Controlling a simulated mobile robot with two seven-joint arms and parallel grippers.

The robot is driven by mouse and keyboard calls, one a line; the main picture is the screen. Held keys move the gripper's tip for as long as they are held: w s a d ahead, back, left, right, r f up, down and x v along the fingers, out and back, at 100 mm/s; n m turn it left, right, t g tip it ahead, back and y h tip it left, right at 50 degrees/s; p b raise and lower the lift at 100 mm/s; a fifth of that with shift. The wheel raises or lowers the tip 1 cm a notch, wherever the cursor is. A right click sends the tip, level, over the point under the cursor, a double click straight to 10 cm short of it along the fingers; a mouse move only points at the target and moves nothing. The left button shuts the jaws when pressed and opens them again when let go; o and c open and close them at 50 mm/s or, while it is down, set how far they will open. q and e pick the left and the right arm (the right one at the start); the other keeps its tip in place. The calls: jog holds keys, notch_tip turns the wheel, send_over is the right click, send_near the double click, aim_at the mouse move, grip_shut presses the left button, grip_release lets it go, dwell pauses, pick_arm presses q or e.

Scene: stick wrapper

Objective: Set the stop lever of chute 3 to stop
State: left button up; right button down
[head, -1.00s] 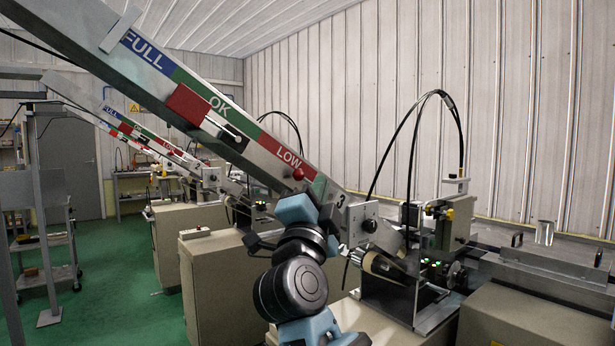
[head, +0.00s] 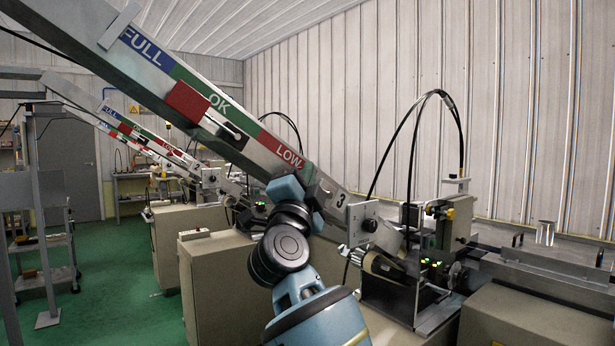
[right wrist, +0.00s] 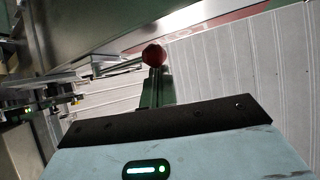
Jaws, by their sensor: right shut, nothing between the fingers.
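Chute 3 (head: 258,140) slopes down from upper left to lower right in the head view, with FULL, OK and LOW bands and a "3" near its lower end. My right arm comes up in front of its lower end and hides the lever there. In the right wrist view a round red knob (right wrist: 154,55), which looks like the lever's, is just beyond the tips of my right gripper (right wrist: 155,76). The gripper is shut and empty. Whether its fingers touch the knob I cannot tell. My left gripper is not in view.
A red block (head: 187,102) sits on the chute's side above. A plate with a black knob (head: 370,225) and a machine with cables (head: 437,230) stand to the right of my arm. Other chutes (head: 135,132) are at the left, with green floor (head: 120,265) open there.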

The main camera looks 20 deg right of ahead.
jog(key=shift+a+f+n+t+y, duration=0.15)
jog(key=shift+f+n+t+y, duration=0.15)
jog(key=shift+n+t, duration=0.55)
